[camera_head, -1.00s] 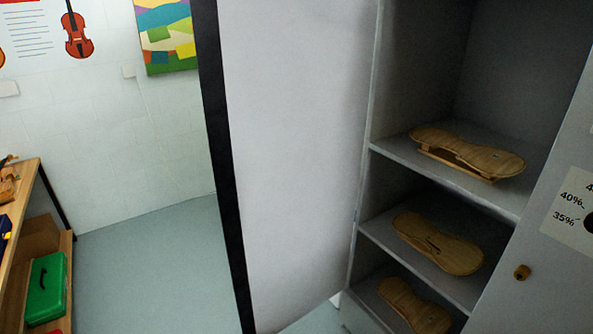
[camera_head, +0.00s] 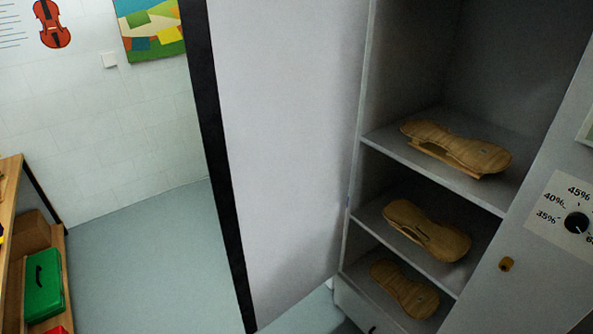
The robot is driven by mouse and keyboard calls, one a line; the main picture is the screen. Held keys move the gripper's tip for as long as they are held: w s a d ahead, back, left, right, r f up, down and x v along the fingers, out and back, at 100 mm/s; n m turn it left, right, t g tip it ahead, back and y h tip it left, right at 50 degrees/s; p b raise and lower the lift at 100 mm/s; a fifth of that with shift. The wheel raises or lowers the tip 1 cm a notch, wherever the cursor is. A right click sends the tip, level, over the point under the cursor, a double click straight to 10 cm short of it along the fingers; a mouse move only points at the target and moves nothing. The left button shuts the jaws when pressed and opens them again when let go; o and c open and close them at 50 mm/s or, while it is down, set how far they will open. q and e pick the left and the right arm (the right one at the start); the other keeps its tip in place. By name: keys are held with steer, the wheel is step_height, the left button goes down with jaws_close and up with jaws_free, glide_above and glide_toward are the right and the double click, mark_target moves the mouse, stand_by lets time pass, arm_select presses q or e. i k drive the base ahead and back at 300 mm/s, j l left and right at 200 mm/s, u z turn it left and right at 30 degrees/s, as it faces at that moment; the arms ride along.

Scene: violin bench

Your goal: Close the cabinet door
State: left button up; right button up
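The cabinet's left door (camera_head: 285,150) stands wide open, its pale inner face toward me and its black edge (camera_head: 215,160) on the left. The cabinet's shelves (camera_head: 372,223) are exposed beside it. A grey panel on the right (camera_head: 535,255), apparently the other door, carries a small brass-coloured knob (camera_head: 506,264) and a humidity dial (camera_head: 576,222); it covers the cabinet's right part. Neither of my grippers shows in the head view, so I cannot see whether either touches a door.
Violin-shaped wooden pieces (camera_head: 457,147) lie on the shelves, one per visible level. A wooden shelf unit (camera_head: 12,225) with a green case (camera_head: 43,285) stands at the far left. Clear floor (camera_head: 150,260) lies between it and the open door.

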mark_target(276, 84)
steer(key=i+j+z, duration=0.4)
steer(key=j, duration=0.25)
steer(key=i+j+z, duration=0.3)
steer(key=j+z, duration=0.15)
steer(key=j, duration=0.25)
steer(key=i+j+z, duration=0.15)
steer(key=j+z, duration=0.25)
steer(key=j, duration=0.4)
steer(key=j+z, duration=0.45)
steer(key=j, duration=0.35)
steer(key=j+z, duration=0.4)
steer(key=j, duration=0.5)
